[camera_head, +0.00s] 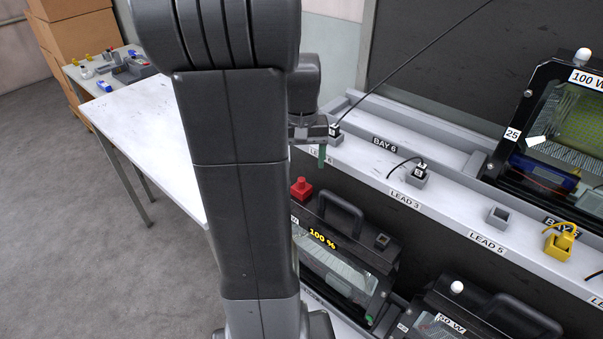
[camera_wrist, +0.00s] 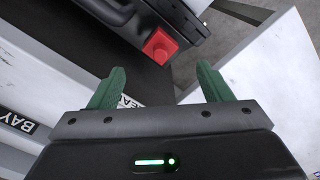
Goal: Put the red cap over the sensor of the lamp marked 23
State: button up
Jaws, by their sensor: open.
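The red cap (camera_head: 301,188) sits at the left top corner of a black lamp (camera_head: 345,262) with a "100 %" display on the lower level. In the wrist view the cap (camera_wrist: 160,45) is a red square on the black housing, ahead of and between my fingertips. My gripper (camera_wrist: 160,82) is open and empty, apart from the cap. In the head view only one green finger (camera_head: 322,156) shows, above and right of the cap. No number 23 is readable. White domes, which look like sensors, top the lamp marked 25 (camera_head: 543,178) and another lower lamp (camera_head: 440,322).
A grey ledge (camera_head: 452,216) with lead sockets and plugs runs behind the lower lamps. A black cable (camera_head: 405,62) rises from a plug near my gripper. A yellow plug (camera_head: 560,242) is at right. A white table (camera_head: 150,125) stands at left.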

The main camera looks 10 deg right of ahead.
aim_at(302, 179)
notch_tip(302, 179, up, 6)
jog(key=shift+f, duration=0.15)
dwell(0.4)
notch_tip(302, 179, down, 13)
jog(key=shift+f+b, duration=0.1)
jog(key=shift+b, duration=0.5)
jog(key=shift+r, duration=0.35)
